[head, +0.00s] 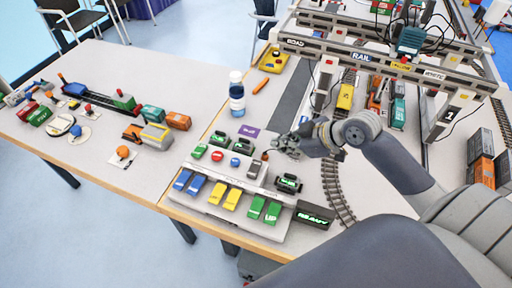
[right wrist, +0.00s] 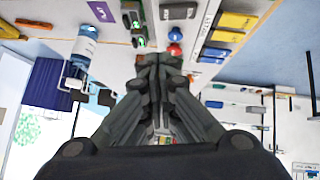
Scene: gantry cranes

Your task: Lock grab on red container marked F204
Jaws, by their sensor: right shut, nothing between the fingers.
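My right gripper (head: 280,144) is shut and empty, above the back edge of the control panel (head: 226,210). The panel has blue levers (head: 189,183), yellow levers (head: 225,196) and green levers (head: 264,209). A display box (head: 314,214) reads READY. A red-orange container (head: 376,93) stands under the gantry crane (head: 365,57); no F204 marking is legible. My left gripper is out of view.
Grey and orange containers (head: 480,170) stack at the right. Toy vehicles and small containers (head: 152,114) occupy the left table.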

